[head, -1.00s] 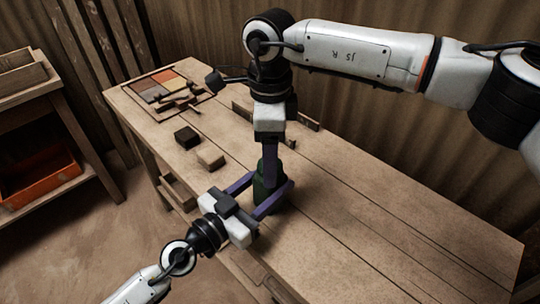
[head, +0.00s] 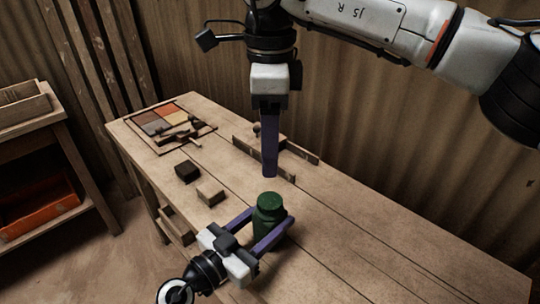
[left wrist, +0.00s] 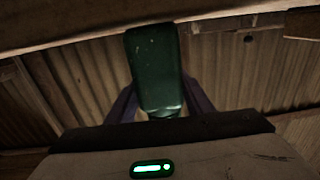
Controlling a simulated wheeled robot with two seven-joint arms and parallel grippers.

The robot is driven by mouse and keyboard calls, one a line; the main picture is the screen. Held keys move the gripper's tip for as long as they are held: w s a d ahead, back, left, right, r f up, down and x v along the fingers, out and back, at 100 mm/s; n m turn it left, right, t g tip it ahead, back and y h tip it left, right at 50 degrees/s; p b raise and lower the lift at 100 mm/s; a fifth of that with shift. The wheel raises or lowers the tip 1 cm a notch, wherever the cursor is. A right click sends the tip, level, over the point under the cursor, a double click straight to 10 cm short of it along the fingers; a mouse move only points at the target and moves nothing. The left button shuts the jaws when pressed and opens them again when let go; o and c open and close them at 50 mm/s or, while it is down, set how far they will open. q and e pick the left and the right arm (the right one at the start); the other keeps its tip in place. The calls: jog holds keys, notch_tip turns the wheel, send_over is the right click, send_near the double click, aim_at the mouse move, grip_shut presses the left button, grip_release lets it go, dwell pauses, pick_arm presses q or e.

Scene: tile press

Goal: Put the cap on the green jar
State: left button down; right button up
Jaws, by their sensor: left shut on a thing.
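The green jar (head: 266,228) stands upright on the workbench between the fingers of my left gripper (head: 270,218), which is shut on it. A round dark green top (head: 270,203), which looks like the cap, sits on the jar; I cannot tell how tightly it is seated. The left wrist view shows the green jar (left wrist: 155,70) between the two purple fingers. My right gripper (head: 268,175) points down above and behind the jar, clear of it. Its fingers are seen edge-on, so their opening is hidden.
A dark block (head: 187,172) and a light wooden block (head: 210,193) lie left of the jar. A tray of coloured tiles (head: 168,118) lies at the far left end of the workbench (head: 400,235). A wooden fixture (head: 265,158) stands behind. The right side of the bench is clear.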

pick_arm(q)
jog(key=c, duration=0.8)
grip_release()
jog(key=b+v, duration=0.1)
jog(key=v, duration=0.3)
jog(key=b+v, duration=0.1)
jog(key=v, duration=0.4)
jog(key=shift+a+f, duration=0.1)
jog(key=shift+f, duration=0.1)
jog(key=shift+s+a+r, duration=0.2)
jog(key=shift+s+a, duration=0.15)
jog(key=shift+s, duration=0.15)
